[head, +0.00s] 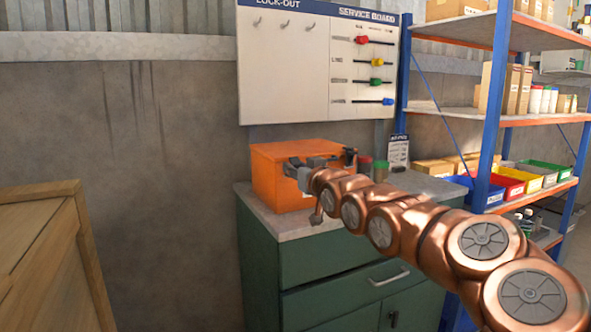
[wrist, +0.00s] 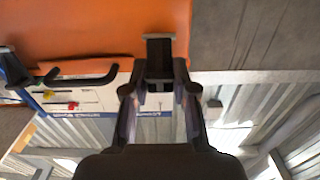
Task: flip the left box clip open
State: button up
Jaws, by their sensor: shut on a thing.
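The orange box (head: 277,187) stands on the cabinet's worktop in the head view. Its orange face (wrist: 90,30) fills the upper left of the wrist view, which looks upside down. The dark left box clip (wrist: 159,50) sits at the box's edge. My gripper (wrist: 160,88) is shut on this clip, with one finger on each side of its lower part. In the head view my gripper (head: 304,168) is at the box's front and hides part of it. The clip cannot be made out clearly there.
A dark handle (wrist: 78,76) lies beside the clip. Small jars (head: 380,171) and a small sign (head: 398,150) stand right of the box on the green cabinet (head: 325,262). Blue-and-orange shelving (head: 487,110) is at right, a wooden crate (head: 45,245) at left.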

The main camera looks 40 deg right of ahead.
grip_shut()
jog(key=f+t+b, duration=0.1)
jog(key=b, duration=0.2)
jog(key=shift+s+b, duration=0.15)
jog(key=shift+b, duration=0.25)
jog(key=t+b, duration=0.1)
jog(key=b, duration=0.1)
jog(key=shift+s+f+h+b, duration=0.1)
jog(key=shift+f+h+b, duration=0.1)
jog(key=shift+h+b, duration=0.2)
jog(key=shift+t, duration=0.3)
jog(key=shift+b, duration=0.45)
jog(key=shift+r, duration=0.15)
jog(key=o, duration=0.9)
grip_release()
